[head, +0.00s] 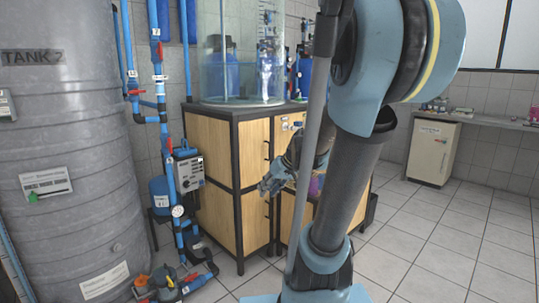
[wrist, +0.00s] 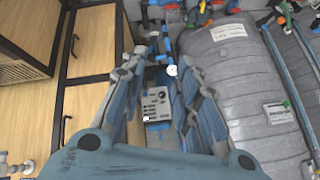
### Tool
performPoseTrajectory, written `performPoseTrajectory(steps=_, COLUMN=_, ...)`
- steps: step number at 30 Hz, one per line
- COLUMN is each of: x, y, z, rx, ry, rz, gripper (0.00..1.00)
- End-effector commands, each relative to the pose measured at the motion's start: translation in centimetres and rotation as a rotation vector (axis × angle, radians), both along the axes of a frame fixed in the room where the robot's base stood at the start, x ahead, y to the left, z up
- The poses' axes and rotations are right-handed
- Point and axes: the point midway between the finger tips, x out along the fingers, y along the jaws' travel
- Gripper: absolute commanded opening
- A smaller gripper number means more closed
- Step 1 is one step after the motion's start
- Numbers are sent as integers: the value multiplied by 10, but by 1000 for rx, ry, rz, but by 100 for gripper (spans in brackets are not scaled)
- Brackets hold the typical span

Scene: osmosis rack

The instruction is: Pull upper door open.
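The wooden cabinet has a black frame, and the upper door (head: 253,150) is on its narrow front face above a lower door (head: 255,228). The upper door looks shut. In the wrist view, which looks upside down, a light wood door (wrist: 85,110) with a small dark handle (wrist: 66,127) lies left of my fingers; it appears to be the upper one. Another dark handle (wrist: 75,45) shows on the door above it in that picture. My gripper (head: 268,189) is in front of the cabinet near the join between the doors. Its fingers (wrist: 154,62) are spread, with nothing between them.
A large grey tank (head: 65,150) stands left. Blue pipes and a control box (head: 188,172) lie between tank and cabinet. A clear cylinder (head: 240,60) stands on the cabinet top. Open tiled floor (head: 430,240) is at right, with a white cabinet (head: 433,150) behind.

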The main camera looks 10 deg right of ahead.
Motion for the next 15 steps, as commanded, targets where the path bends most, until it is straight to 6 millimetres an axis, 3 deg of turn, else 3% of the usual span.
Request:
performPoseTrajectory(steps=3, x=40, y=2, z=10, rx=45, ry=-76, rz=28, gripper=29)
performPoseTrajectory(steps=15, x=165, y=-8, z=31, rx=159, ry=-360, rz=79, gripper=29)
